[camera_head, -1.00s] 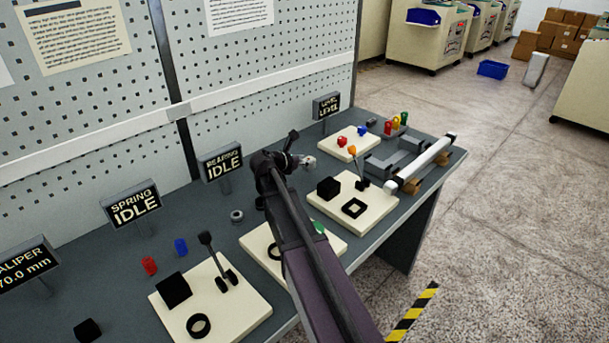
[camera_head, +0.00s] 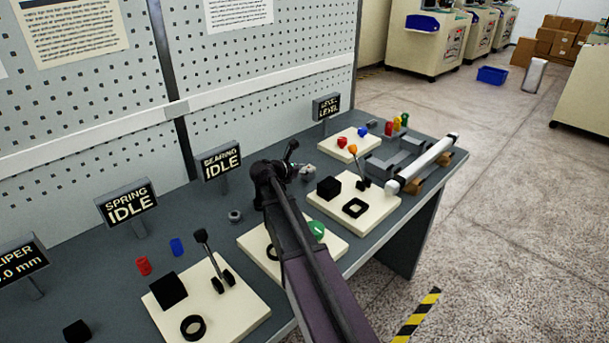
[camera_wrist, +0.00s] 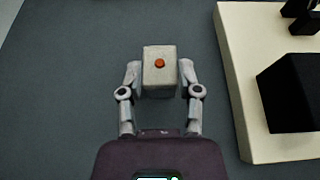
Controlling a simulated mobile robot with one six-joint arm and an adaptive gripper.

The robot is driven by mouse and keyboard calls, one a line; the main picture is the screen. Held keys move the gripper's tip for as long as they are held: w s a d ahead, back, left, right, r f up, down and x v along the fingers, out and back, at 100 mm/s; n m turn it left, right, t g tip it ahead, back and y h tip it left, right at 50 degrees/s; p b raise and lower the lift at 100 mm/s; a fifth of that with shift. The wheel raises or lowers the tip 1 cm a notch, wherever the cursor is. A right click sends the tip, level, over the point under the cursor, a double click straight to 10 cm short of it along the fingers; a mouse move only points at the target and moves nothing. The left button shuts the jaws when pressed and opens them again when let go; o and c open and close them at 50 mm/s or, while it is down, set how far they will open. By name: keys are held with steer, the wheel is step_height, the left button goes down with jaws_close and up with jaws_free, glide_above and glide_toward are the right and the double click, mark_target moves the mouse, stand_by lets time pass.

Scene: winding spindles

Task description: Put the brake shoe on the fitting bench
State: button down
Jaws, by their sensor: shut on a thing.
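The brake shoe appears to be the pale grey block with an orange-red dot (camera_wrist: 158,77) in the wrist view. My gripper (camera_wrist: 160,85) is shut on it, with one finger at each side. The grey fitting bench (camera_wrist: 75,75) lies beneath; I cannot tell whether the block touches it. In the head view, my gripper (camera_head: 303,171) is over the bench (camera_head: 105,253) behind my wrist, near the BEARING sign. The block cannot be made out clearly there.
A cream plate (camera_wrist: 238,70) with a black block (camera_wrist: 290,92) lies close at the right in the wrist view. A grey ring (camera_head: 235,216), a red piece (camera_head: 143,265) and a blue piece (camera_head: 177,246) stand to the left.

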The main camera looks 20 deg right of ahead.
steer(key=shift+f, duration=0.2)
steer(key=shift+f, duration=0.1)
steer(key=shift+c, duration=1.5)
jaws_free()
steer(key=shift+r, duration=0.2)
steer(key=shift+s+a+r, duration=0.1)
steer(key=shift+a+r, duration=0.05)
steer(key=shift+a, duration=0.15)
steer(key=p+v, duration=0.4)
steer(key=v, duration=0.5)
steer(key=shift+s+a+r, duration=0.15)
steer(key=shift+a+r, duration=0.05)
steer(key=shift+p+v, duration=0.3)
steer(key=shift+v, duration=0.55)
steer(key=shift+a+f, duration=0.1)
